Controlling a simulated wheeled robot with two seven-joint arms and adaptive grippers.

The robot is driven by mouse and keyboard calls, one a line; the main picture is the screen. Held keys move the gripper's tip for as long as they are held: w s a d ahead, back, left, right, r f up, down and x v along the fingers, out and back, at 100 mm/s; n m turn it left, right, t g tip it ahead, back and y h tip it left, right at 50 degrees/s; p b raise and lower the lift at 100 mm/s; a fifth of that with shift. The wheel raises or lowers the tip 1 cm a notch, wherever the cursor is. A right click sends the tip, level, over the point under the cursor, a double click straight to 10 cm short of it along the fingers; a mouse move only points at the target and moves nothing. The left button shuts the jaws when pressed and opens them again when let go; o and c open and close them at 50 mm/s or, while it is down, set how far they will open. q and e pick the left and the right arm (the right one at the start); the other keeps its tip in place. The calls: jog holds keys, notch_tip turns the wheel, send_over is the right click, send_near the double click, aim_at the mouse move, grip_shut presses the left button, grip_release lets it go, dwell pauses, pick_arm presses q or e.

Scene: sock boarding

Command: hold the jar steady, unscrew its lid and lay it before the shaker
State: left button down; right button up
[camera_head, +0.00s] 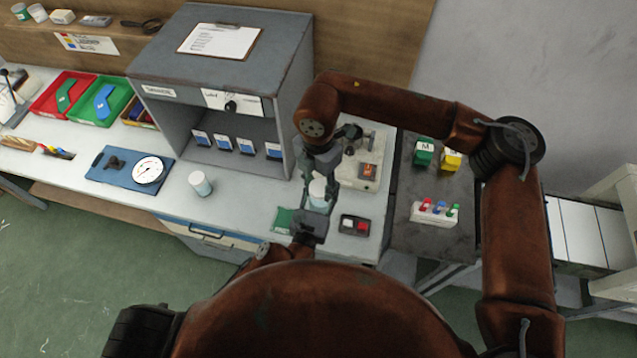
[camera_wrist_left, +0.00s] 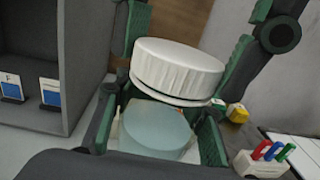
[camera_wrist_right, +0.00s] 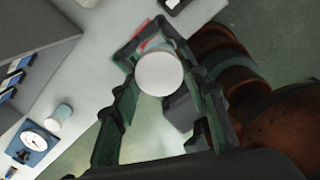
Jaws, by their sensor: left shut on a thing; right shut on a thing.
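The jar has a pale blue body (camera_wrist_left: 155,130) and a white lid (camera_wrist_left: 178,72). My left gripper (camera_head: 318,207) is shut on the jar body from the near side, with a finger on either side in the left wrist view. My right gripper (camera_head: 321,168) comes from above and is shut on the lid, which also shows as a white disc (camera_wrist_right: 160,73) in the right wrist view. In the left wrist view the lid sits above the body, with a narrow dark gap seeming to part them. The shaker seems to be the pale boxy device (camera_head: 362,165) right of the grippers, partly hidden.
A second white-lidded jar (camera_head: 200,184) stands alone on the bench to the left. A grey cabinet (camera_head: 297,85) is behind the left gripper. A gauge (camera_head: 148,170) lies farther left.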

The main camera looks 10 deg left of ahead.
jog(key=n, duration=0.6)
jog(key=shift+w+r, duration=0.1)
jog(key=shift+w, duration=0.05)
jog(key=n, duration=0.6)
jog(key=shift+d, duration=0.1)
jog(key=n, duration=0.5)
jog(key=shift+d+n, duration=0.1)
jog(key=shift+n, duration=0.2)
jog(key=n, duration=0.3)
jog(key=shift+n, duration=0.4)
jog(key=n, duration=0.3)
jog(key=shift+w+n, duration=0.1)
jog(key=shift+n, duration=0.3)
jog(key=n, duration=0.7)
jog(key=shift+w+n, duration=0.1)
jog(key=shift+n, duration=0.2)
jog(key=n, duration=0.3)
jog(key=shift+w+n, duration=0.1)
jog(key=shift+n, duration=0.3)
jog(key=n, duration=0.9)
jog(key=shift+w+r+n, duration=0.1)
jog(key=shift+n, duration=0.3)
jog(key=n, duration=0.4)
jog(key=shift+a, duration=0.2)
